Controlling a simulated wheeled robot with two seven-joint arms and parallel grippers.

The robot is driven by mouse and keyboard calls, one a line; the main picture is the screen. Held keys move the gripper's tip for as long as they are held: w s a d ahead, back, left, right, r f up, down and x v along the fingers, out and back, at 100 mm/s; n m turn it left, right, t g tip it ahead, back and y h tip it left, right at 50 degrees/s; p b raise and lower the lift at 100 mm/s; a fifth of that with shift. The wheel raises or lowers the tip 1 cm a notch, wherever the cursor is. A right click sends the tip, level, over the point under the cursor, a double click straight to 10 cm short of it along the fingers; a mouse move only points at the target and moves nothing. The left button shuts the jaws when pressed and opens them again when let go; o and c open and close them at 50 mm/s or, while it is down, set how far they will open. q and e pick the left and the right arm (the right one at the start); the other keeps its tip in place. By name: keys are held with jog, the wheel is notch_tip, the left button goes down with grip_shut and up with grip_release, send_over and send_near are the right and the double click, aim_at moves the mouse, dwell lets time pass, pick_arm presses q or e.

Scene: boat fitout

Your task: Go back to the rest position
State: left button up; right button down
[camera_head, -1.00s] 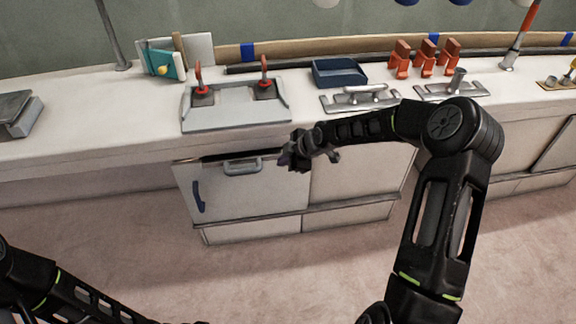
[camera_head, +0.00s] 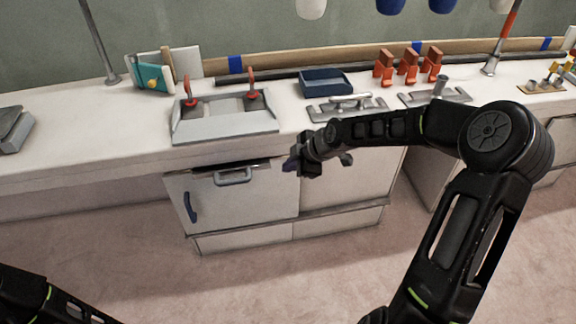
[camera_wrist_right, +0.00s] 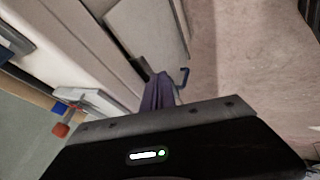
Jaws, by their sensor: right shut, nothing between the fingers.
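My right gripper (camera_head: 292,164) is shut and empty in front of the counter, near the right end of the cabinet door's top edge in the head view. In the right wrist view its purple-grey fingers (camera_wrist_right: 158,92) are together, with floor and cabinet front beyond them. My left arm enters at the lower left of the head view, but its gripper is out of the picture.
The white counter (camera_head: 70,155) carries a grey tray with two red-handled levers (camera_head: 225,125), a dark blue bin (camera_head: 326,82), metal cleats (camera_head: 345,108) and several orange clamps (camera_head: 407,66). The cabinet door (camera_head: 245,198) has a blue handle. The floor (camera_head: 120,255) in front is clear.

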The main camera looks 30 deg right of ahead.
dwell(0.3)
jog(key=s+a+f+m+g+y+p, duration=0.15)
jog(key=s+a+f+m+p, duration=0.35)
jog(key=s+a+f+m, duration=0.9)
jog(key=s+a+m+g+p, duration=0.1)
jog(key=s+a, duration=0.3)
jog(key=s, duration=0.4)
jog(key=s+a+g+p, duration=0.3)
jog(key=s+a, duration=0.1)
jog(key=s, duration=0.4)
jog(key=shift+a+m+p, duration=0.25)
jog(key=shift+m+p, duration=0.05)
jog(key=shift+m, duration=0.1)
jog(key=shift+r+g+h, duration=0.1)
jog(key=shift+g+h, duration=0.15)
